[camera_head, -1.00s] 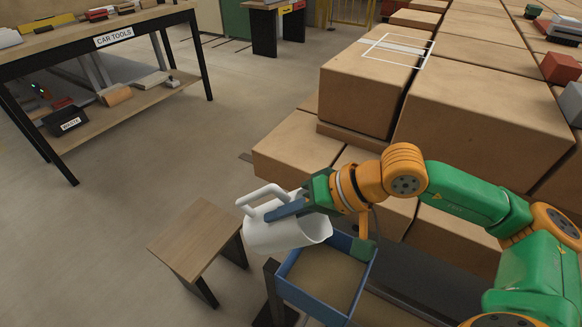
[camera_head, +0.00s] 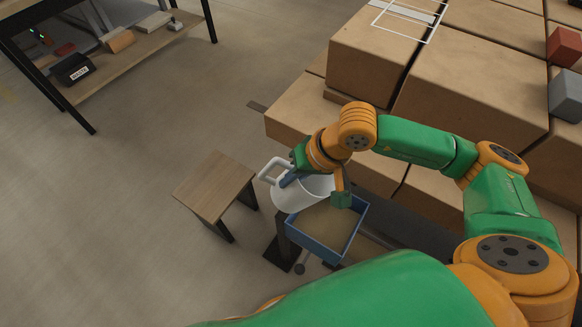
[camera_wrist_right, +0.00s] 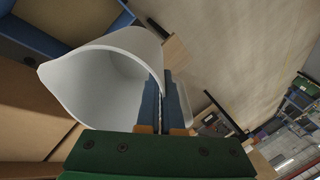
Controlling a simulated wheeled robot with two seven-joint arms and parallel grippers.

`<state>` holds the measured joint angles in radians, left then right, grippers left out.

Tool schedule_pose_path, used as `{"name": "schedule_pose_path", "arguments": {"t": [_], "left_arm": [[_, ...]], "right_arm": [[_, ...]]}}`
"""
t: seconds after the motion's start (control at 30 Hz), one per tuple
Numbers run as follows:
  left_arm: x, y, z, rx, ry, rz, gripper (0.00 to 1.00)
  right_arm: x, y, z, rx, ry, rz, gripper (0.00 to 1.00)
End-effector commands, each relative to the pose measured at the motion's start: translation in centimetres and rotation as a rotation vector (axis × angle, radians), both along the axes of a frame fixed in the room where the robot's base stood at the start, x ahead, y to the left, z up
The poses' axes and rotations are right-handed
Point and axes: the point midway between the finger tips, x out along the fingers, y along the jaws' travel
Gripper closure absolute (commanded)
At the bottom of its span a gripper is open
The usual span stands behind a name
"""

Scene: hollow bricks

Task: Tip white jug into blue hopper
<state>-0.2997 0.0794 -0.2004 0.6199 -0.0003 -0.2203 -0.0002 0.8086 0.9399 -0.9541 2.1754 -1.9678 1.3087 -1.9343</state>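The white jug (camera_head: 293,198) is held tilted on its side at the far-left corner of the blue hopper (camera_head: 319,252), its mouth toward the hopper. My right gripper (camera_head: 290,179) is shut on the jug at its handle side; the exact contact is partly hidden. In the right wrist view, the jug (camera_wrist_right: 100,85) shows its wide open mouth and pale inside, with the blue fingers (camera_wrist_right: 163,105) beside its wall. No contents show in the jug. The hopper's inside (camera_head: 325,225) looks brown; its blue wall (camera_wrist_right: 45,40) shows behind the jug. My left gripper is out of view.
A small wooden table (camera_head: 215,185) stands left of the hopper. Large brown blocks (camera_head: 375,65) are stacked behind and to the right. A dark shelf unit (camera_head: 125,45) stands far left. Open floor lies at the left.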

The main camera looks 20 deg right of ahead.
Motion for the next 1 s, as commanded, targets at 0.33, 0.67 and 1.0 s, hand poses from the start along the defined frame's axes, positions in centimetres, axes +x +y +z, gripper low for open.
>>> {"name": "schedule_pose_path", "arguments": {"t": [0.33, 0.67, 1.0], "left_arm": [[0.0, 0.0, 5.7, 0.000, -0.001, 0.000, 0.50], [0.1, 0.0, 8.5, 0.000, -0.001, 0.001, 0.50], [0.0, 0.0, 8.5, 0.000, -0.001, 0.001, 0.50]], "right_arm": [[0.2, 0.3, 1.5, -0.180, 0.106, 0.001, 1.00], [0.3, 0.4, 1.5, -0.377, 0.221, 0.001, 1.00], [0.2, 0.3, 1.3, -0.410, 0.241, 0.000, 1.00]]}}
